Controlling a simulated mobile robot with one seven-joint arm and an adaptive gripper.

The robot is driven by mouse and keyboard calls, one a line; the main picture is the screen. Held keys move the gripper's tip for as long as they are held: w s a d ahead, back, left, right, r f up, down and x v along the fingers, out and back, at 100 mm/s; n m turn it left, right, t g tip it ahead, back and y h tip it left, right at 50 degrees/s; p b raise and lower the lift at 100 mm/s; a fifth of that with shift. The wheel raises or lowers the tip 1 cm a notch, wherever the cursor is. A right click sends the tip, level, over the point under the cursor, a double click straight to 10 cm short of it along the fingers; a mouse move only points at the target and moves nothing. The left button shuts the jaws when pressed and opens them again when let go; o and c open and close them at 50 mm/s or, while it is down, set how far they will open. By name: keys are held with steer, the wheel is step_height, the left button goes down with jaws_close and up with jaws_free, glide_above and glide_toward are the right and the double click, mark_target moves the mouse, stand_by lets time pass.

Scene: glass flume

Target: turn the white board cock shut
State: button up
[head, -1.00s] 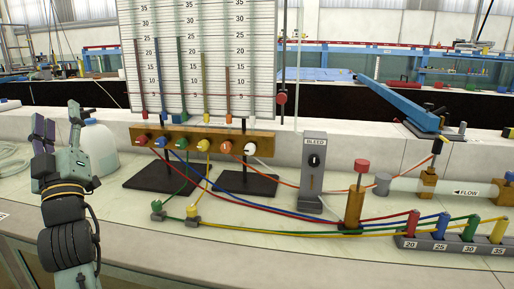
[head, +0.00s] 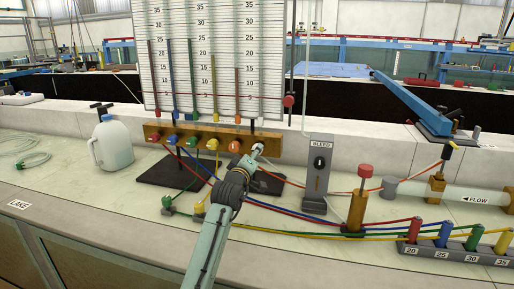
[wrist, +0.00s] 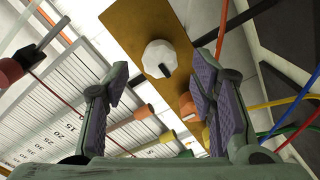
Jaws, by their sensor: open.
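The white board cock (wrist: 160,54) is a round, ribbed knob with a dark mark on its lower right edge, on a wooden board (wrist: 122,18). It also shows in the head view (head: 257,148), at the right end of the cock row, partly covered by my gripper. My gripper (wrist: 158,85) is open and empty in the wrist view. Its two purple-padded fingers are on either side of the knob's line, apart from it, with the knob ahead and slightly above. In the head view my gripper (head: 247,160) is just in front of the cock.
Orange (head: 234,145), yellow (head: 212,143) and other coloured cocks sit close on the left. A grey bleed post (head: 318,175) stands on the right. Coloured tubes cross the bench below. A white jug (head: 113,145) stands at left, with clear bench in front.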

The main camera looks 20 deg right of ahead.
steer(key=shift+p+x, duration=0.55)
steer(key=shift+x, duration=1.95)
steer(key=shift+c, duration=0.2)
steer(key=c, duration=1.1)
